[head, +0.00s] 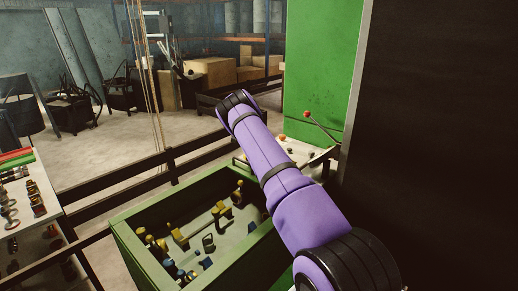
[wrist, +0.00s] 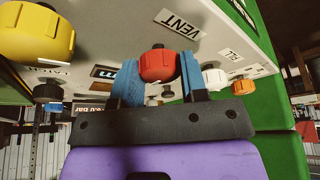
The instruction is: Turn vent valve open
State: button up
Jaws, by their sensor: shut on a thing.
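A red knob (wrist: 157,66) sits on a light grey panel (wrist: 105,22) in the wrist view, just below a label reading VENT (wrist: 179,22). My gripper (wrist: 158,76) has its two blue fingers on either side of the red knob and is shut on it. The knob's far side and its turn mark do not show, so its position cannot be told. In the head view my purple arm reaches toward the panel (head: 304,153) and hides my gripper.
An open green bin (head: 125,235) with fittings stands below my arm. A lever with a red ball (head: 306,114) rises beside the green cabinet (head: 320,65).

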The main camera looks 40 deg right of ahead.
dwell(0.4)
jog(key=o, duration=0.9)
jog(key=shift+w+r, duration=0.1)
jog(key=v, duration=1)
jog(key=shift+w+a+r, duration=0.1)
jog(key=shift+r, duration=0.1)
